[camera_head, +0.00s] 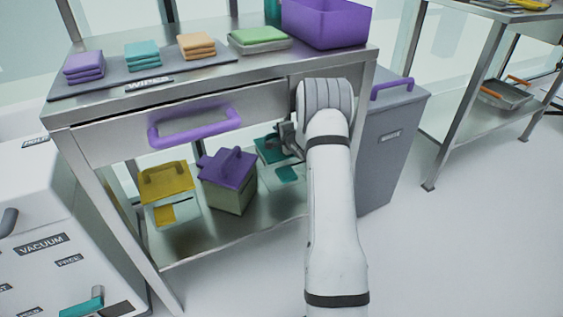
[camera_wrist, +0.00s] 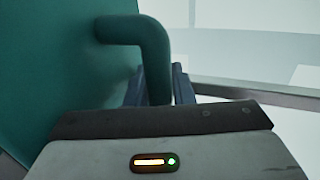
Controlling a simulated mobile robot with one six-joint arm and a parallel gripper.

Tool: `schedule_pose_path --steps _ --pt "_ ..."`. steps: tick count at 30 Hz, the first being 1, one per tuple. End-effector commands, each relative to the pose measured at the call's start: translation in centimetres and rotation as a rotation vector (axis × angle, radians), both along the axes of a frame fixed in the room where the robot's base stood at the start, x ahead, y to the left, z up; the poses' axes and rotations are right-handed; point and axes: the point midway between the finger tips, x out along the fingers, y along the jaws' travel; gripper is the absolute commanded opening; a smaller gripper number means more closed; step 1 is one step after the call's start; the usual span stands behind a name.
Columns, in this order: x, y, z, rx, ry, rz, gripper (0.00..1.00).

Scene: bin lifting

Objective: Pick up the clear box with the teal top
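The clear box with the teal top (camera_head: 268,153) is in the head view on the lower shelf of the steel table, right of the purple-topped box. A teal patch (camera_head: 287,174) shows on its front. My gripper (camera_head: 290,140) is at its top, partly covered by my own arm. In the wrist view, the teal lid (camera_wrist: 50,70) fills the left side and its bent handle (camera_wrist: 135,28) runs down between my gripper's fingers (camera_wrist: 163,85). I cannot tell whether the fingers press on the handle. The box's clear body is largely hidden behind my arm.
A yellow-topped box (camera_head: 165,180) and a purple-topped box (camera_head: 230,170) stand to the left on the shelf. A drawer with a purple handle (camera_head: 195,128) hangs above. A grey bin (camera_head: 395,140) stands right of the table. The floor at front right is clear.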

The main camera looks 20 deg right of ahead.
Motion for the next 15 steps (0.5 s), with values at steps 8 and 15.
schedule_pose_path --steps 8,15 --pt "-0.01 0.06 -0.01 -0.001 0.0 0.001 0.0" --pt "-0.01 0.09 -0.03 -0.001 0.001 0.001 0.0"
